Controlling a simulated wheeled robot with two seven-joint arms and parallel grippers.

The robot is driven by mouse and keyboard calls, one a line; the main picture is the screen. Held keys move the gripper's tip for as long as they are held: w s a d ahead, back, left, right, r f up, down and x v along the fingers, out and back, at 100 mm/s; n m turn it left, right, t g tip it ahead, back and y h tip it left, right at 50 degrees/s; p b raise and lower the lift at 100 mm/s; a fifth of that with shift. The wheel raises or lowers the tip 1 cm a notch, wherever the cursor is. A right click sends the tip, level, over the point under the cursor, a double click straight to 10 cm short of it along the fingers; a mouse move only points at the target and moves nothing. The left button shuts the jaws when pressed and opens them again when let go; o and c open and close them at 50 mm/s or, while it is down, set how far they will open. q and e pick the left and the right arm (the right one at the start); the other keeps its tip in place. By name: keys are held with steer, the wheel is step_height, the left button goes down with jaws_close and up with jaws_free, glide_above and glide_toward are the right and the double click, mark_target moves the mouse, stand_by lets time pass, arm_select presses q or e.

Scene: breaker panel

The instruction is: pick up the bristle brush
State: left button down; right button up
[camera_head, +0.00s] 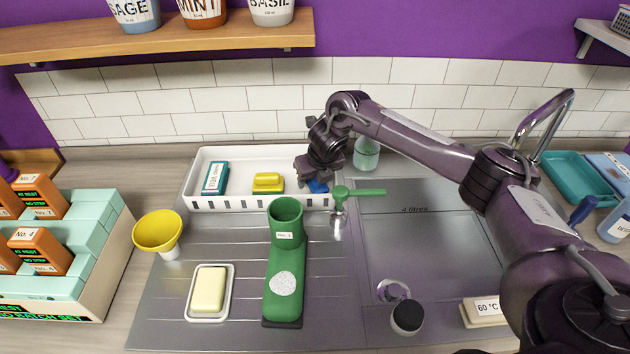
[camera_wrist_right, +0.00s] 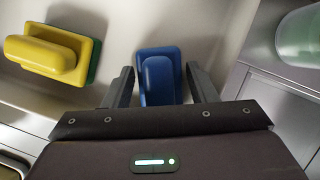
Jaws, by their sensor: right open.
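A blue block-like brush with a raised rounded grip, which looks like the bristle brush, (camera_head: 318,187) lies in the right part of the white tray (camera_head: 232,203). Its bristles are not visible. In the wrist view the blue brush (camera_wrist_right: 158,75) stands between the two fingers of my right gripper (camera_wrist_right: 162,85), with a gap on each side. In the head view my right gripper (camera_head: 313,180) is over the tray and hides part of the brush. The gripper is open and holds nothing. My left gripper is not in view.
A yellow-handled piece with a green base (camera_head: 267,183) lies left of the brush, and a teal box (camera_head: 215,178) lies further left. A green tap (camera_head: 340,193) stands close to the tray's front right. A green boot-shaped piece (camera_head: 284,270) stands in front. A bottle (camera_head: 366,154) is at right.

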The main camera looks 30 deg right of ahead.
steer(key=shift+c, duration=1)
steer(key=c, duration=0.7)
steer(key=shift+o, duration=0.2)
step_height(320, 180, up, 7)
steer(key=shift+b, duration=0.9)
steer(key=shift+r+p, duration=0.5)
steer(key=shift+r, duration=1.1)
steer(key=o, duration=0.5)
steer(key=shift+c, duration=1.3)
steer(key=shift+a+f, duration=0.1)
steer(key=shift+f, duration=0.05)
steer(key=shift+c, duration=0.2)
